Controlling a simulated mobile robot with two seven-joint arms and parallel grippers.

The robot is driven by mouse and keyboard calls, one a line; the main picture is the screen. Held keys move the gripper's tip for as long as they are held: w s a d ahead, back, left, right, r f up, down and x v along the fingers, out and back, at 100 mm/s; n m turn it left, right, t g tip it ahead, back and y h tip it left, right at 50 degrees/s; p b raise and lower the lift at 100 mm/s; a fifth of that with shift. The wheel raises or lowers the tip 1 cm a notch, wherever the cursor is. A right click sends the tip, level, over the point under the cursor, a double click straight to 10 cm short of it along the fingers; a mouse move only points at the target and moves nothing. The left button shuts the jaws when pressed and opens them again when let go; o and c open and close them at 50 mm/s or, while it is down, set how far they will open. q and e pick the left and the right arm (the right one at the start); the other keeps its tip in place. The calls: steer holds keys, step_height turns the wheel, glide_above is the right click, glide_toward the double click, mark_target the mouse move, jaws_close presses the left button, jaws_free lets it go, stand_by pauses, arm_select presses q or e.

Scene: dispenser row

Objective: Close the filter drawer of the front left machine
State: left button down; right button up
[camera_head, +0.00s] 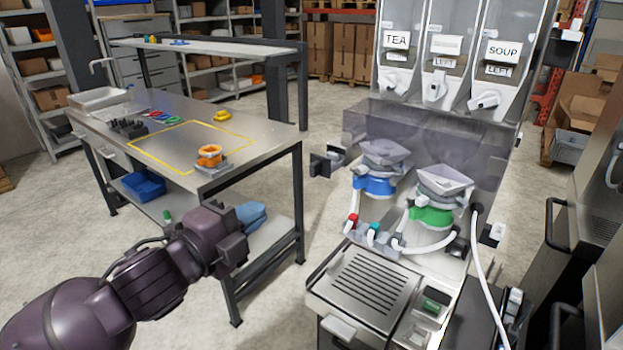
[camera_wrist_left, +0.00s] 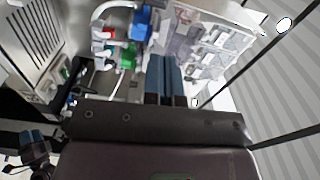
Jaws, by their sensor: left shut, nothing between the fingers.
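The machine marked LEFT (camera_head: 440,65) stands at the right of the head view, with TEA and SOUP hoppers above a blue-collared and a green-collared mixing funnel. Its slotted drip tray (camera_head: 370,285) is at the front, and a pale handle (camera_head: 338,327) juts out below it. I cannot tell for sure which part is the filter drawer or how far it stands out. My left gripper (camera_head: 260,214) is left of the machine, apart from it, in front of the workbench. Its blue-grey fingers (camera_wrist_left: 165,78) lie together, shut and empty, in the left wrist view.
A steel workbench (camera_head: 250,150) stands at the left, with an orange ring part (camera_head: 209,155) near its corner and a blue bin (camera_head: 143,185) below. A dark block (camera_head: 322,163) juts out left of the machine. A white hose (camera_head: 483,260) hangs at its right. Floor shows between bench and machine.

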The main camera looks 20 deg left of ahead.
arm_select(q)
glide_toward(320, 166)
steer(key=shift+m, duration=0.4)
steer(key=x, duration=0.4)
steer(key=shift+w+f, duration=0.25)
steer(key=shift+w, duration=0.15)
steer(key=shift+w+d, duration=0.15)
steer(key=shift+w, duration=0.4)
steer(key=p+x, duration=0.1)
steer(key=x, duration=0.4)
steer(key=shift+w, duration=0.25)
arm_select(e)
steer(key=shift+a+r, duration=0.25)
steer(key=shift+r, duration=0.55)
